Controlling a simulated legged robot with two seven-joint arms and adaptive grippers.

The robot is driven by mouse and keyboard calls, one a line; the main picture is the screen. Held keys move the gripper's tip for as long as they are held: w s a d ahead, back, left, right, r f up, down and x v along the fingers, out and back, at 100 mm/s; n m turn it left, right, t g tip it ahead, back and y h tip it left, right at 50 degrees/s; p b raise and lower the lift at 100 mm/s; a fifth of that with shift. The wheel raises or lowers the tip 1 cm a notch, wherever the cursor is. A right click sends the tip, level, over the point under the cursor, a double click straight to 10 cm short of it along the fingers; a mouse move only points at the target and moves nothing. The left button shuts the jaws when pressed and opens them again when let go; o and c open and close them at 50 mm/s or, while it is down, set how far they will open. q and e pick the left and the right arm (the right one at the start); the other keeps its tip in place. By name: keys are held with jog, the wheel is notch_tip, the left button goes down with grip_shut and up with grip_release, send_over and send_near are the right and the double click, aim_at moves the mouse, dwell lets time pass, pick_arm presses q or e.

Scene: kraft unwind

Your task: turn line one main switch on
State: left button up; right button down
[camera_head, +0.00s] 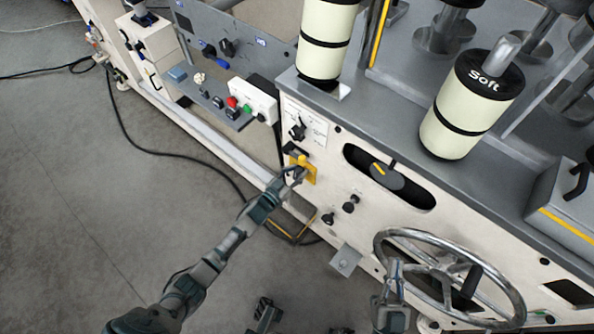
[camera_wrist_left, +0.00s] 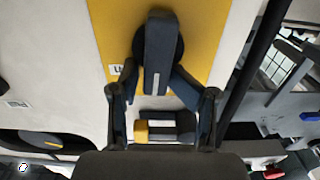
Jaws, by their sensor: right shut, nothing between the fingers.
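The line one main switch is a dark rotary handle (camera_wrist_left: 158,55) on a yellow plate (camera_wrist_left: 207,25), with a small, partly hidden label (camera_wrist_left: 116,69) beside it. In the head view the yellow plate (camera_head: 311,177) is on the pale machine front, partly covered by my left gripper. My left gripper (camera_head: 298,172) is at the switch. In the left wrist view its fingers (camera_wrist_left: 153,80) lie on either side of the handle; whether both press on it is unclear. My right gripper (camera_head: 394,268) is shut and empty, in front of the handwheel (camera_head: 381,240).
A control box (camera_head: 252,102) with red and green buttons is at upper left of the switch. A black knob (camera_head: 298,131) is just above the plate, and more knobs (camera_head: 350,204) are to its lower right. A black cable (camera_head: 170,154) lies on the open grey floor.

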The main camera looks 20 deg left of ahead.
pick_arm(q)
jog(key=shift+d, duration=0.35)
jog(key=shift+a+f, duration=0.1)
jog(key=shift+a, duration=0.1)
jog(key=shift+c, duration=0.2)
pick_arm(e)
jog(key=shift+a, duration=0.3)
